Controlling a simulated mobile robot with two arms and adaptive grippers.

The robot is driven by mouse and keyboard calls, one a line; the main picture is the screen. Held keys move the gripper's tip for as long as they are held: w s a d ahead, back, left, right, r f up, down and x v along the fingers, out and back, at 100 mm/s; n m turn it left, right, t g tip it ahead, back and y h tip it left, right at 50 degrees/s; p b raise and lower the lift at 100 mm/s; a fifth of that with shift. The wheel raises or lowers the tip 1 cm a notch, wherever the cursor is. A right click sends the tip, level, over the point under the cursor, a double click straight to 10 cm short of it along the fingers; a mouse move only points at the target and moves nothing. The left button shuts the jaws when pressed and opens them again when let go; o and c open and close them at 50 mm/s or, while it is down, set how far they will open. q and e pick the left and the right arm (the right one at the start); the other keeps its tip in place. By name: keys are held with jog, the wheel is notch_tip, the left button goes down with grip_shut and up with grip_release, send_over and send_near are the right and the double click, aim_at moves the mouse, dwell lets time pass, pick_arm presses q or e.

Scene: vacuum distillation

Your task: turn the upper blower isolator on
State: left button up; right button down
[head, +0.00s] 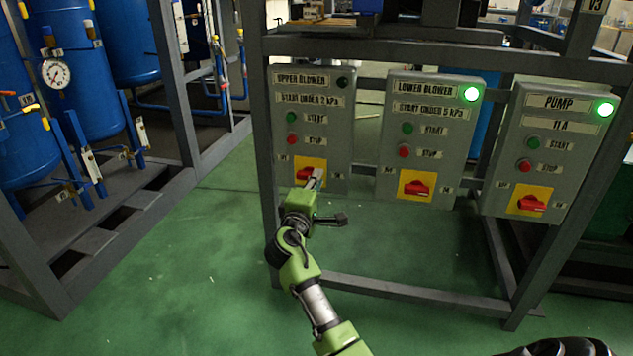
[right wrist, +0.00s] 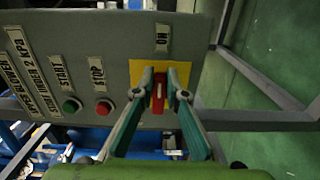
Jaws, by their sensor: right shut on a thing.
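The upper blower panel (head: 335,120) is the left one of three grey panels in the head view. Its lamp (head: 343,82) is dark. Its red isolator handle (head: 303,174) sits on a yellow plate (head: 318,163) and is partly hidden by my right gripper (head: 315,178). In the right wrist view, the two fingers of the right gripper (right wrist: 163,82) are shut on the red handle (right wrist: 158,100), one on each side. There the handle lies lengthwise towards the ON label (right wrist: 162,37). My left gripper is not in view.
The lower blower panel (head: 432,125) and the pump panel (head: 556,135) stand to the right with green lamps lit. A grey frame (head: 400,287) carries the panels. Blue tanks (head: 75,90) stand at the left. The green floor (head: 190,270) in front is clear.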

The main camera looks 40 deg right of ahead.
jog(key=c, duration=2)
grip_release()
jog(key=shift+c, duration=0.2)
jog(key=shift+s+a, duration=0.1)
jog(key=v, duration=1.1)
jog(key=shift+s+a, duration=0.3)
jog(key=shift+f, duration=0.1)
